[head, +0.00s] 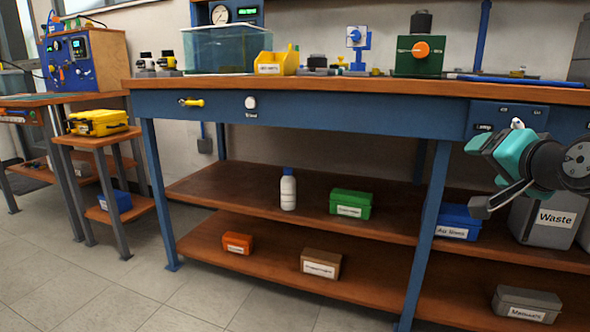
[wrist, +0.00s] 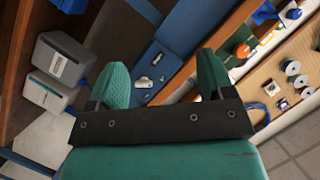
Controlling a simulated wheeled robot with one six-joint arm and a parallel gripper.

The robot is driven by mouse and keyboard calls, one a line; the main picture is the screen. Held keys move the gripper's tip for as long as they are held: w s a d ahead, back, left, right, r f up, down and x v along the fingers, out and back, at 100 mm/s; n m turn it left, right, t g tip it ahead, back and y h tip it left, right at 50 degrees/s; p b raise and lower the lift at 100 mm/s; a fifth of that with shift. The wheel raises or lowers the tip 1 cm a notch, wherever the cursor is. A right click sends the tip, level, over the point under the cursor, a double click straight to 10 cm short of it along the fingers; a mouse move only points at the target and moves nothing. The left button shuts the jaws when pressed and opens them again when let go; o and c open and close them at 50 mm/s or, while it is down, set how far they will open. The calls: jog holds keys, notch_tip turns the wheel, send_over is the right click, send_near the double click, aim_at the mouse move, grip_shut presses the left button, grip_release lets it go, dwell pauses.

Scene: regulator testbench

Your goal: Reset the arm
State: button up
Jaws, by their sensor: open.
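My gripper (wrist: 163,85) is open and empty in the wrist view, its two green fingers spread apart. In the head view my gripper (head: 482,175) is at the right, in front of the workbench's front panel (head: 507,118). Between the fingers in the wrist view, a blue panel (wrist: 172,45) with small white fittings shows beyond, apart from the fingertips. Nothing is held.
A workbench (head: 330,87) carries a clear tank (head: 217,52), a yellow bin (head: 275,63) and a green box with an orange knob (head: 420,57). The grey waste bin (head: 540,232) stands below, behind my gripper. Open floor (head: 90,285) lies front left.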

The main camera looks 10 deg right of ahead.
jog(key=s+a+f+n+g+y+p, duration=0.25)
jog(key=a+n+y, duration=0.2)
jog(key=a, duration=0.55)
jog(key=s+a+f+n+g+y+p, duration=0.1)
jog(key=s+a+n+g+y, duration=0.25)
jog(key=a, duration=0.55)
jog(key=s+a+n+g+p, duration=0.2)
jog(key=s+a+n+g, duration=0.6)
jog(key=s+n, duration=0.25)
notch_tip(320, 180, up, 37)
jog(key=p, duration=3.8)
jog(key=shift+s+h, duration=0.35)
jog(key=shift+h, duration=0.05)
jog(key=shift+r+m, duration=0.1)
jog(key=shift+m, duration=0.15)
jog(key=shift+c, duration=0.4)
